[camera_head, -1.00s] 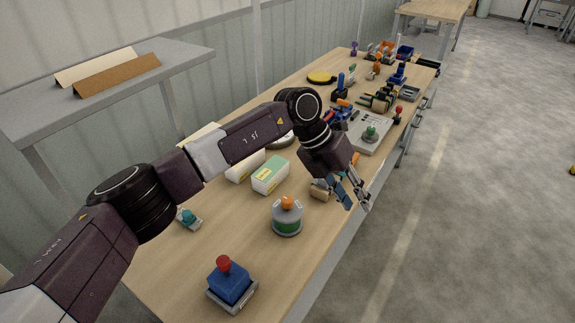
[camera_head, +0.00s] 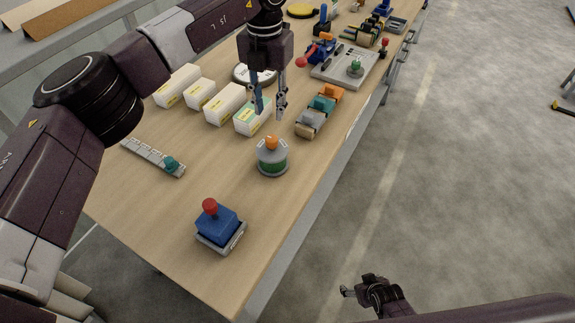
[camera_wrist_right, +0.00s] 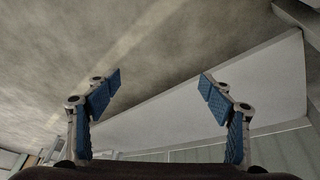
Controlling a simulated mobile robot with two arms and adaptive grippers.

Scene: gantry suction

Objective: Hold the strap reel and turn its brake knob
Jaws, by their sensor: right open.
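The strap reel (camera_head: 272,163) is a squat grey and green drum standing upright on the wooden table. Its orange brake knob (camera_head: 271,142) sits on top. My left gripper (camera_head: 269,112) points down, open and empty, above and behind the reel in the head view, not touching it. My right gripper (camera_head: 362,287) is low in the head view, over the floor right of the table, well away from the reel. In the right wrist view its blue-padded fingers (camera_wrist_right: 160,90) are wide apart with nothing between them. The reel is not in the right wrist view.
A blue block with a red knob (camera_head: 217,222) stands nearer on the table (camera_head: 180,240). Several small boxes (camera_head: 225,104) stand behind left, and a row of coloured blocks (camera_head: 318,112) behind right. A grey panel (camera_head: 345,68) lies farther back. Table around the reel's front is clear.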

